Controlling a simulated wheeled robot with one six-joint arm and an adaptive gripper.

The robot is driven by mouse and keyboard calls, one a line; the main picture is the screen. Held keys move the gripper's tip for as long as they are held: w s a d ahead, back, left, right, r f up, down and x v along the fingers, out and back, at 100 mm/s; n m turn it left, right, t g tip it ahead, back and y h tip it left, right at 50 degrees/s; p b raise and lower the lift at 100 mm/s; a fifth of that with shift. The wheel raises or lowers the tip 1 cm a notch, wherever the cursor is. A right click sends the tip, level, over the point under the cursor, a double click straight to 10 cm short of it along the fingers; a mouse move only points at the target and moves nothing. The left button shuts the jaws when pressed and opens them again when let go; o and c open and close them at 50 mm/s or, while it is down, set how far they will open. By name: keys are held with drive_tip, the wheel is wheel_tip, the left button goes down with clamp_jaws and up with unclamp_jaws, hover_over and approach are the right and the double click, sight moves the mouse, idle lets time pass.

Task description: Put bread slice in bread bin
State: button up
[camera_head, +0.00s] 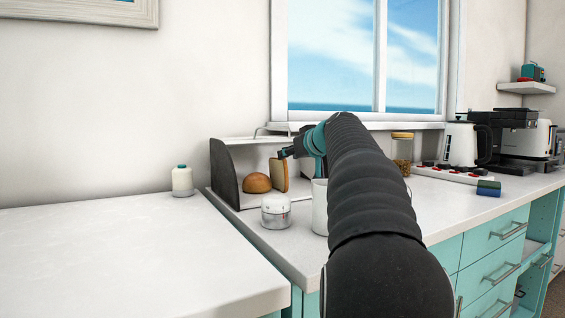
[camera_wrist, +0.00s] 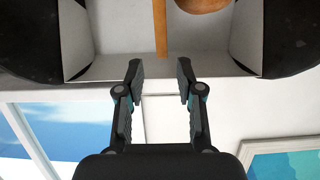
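The bread bin (camera_head: 224,174) stands on the counter, open at the front, with dark side panels and a pale inside. It also shows in the wrist view (camera_wrist: 30,45). The bread slice (camera_head: 279,176) stands upright inside the bin, to the right of a round bun. In the wrist view the slice (camera_wrist: 160,28) is seen edge-on. My gripper (camera_head: 291,153) is at the slice's upper edge. In the wrist view my gripper's two fingers (camera_wrist: 160,72) are spread, with a gap between them and the slice just beyond their tips. My arm hides the bin's right part.
A round bun (camera_head: 257,183) sits in the bin, also in the wrist view (camera_wrist: 203,4). A lidded jar (camera_head: 276,212) and a white canister (camera_head: 320,208) stand in front. A glass jar (camera_head: 402,148) and kettle (camera_head: 460,145) are right. The left counter (camera_head: 110,245) is mostly clear.

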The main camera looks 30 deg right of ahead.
drive_tip(key=v, duration=0.3)
drive_tip(key=shift+s+r, duration=0.1)
drive_tip(key=shift+s, duration=0.15)
idle(0.9)
